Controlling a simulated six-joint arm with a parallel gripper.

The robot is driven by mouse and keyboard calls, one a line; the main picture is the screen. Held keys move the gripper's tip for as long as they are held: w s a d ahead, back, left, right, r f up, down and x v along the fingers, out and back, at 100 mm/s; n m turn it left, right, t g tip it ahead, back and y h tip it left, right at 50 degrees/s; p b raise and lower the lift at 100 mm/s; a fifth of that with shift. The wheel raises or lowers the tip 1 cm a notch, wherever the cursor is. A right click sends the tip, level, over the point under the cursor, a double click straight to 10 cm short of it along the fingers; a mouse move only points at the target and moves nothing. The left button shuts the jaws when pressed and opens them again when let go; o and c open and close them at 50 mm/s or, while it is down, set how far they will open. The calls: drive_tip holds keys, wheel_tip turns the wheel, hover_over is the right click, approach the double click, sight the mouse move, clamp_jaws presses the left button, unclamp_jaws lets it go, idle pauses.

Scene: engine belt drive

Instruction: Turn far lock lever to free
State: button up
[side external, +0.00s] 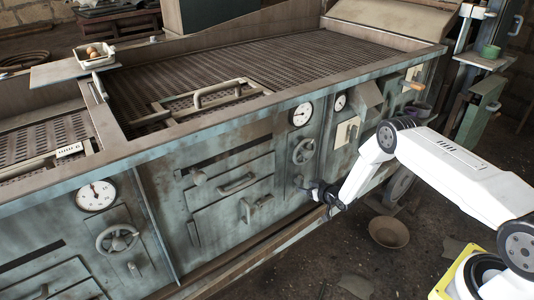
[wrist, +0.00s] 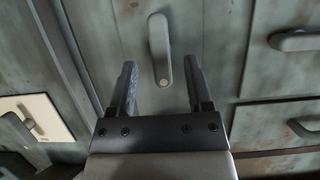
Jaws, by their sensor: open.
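The lock lever (wrist: 159,48) is a grey rounded bar on the green-grey panel in the wrist view. It stands nearly vertical in that picture, with a round pale stud at its lower end. My gripper (wrist: 160,66) is open and empty, with one finger on each side of the lever in the picture. Contact does not show, and I cannot tell how far the fingers are from the panel. In the side external view my gripper (side external: 322,193) is close to the front of the machine, below the handwheel. It partly hides the panel there.
A drawer handle (wrist: 295,41) is right of the lever in the wrist view, and a pale switch plate (wrist: 35,120) is on the left. A handwheel (side external: 303,151) and a gauge (side external: 302,114) are above my gripper. A bowl (side external: 389,232) lies on the floor.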

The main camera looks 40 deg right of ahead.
sight(302, 185)
drive_tip(key=shift+x, duration=2.05)
clamp_jaws()
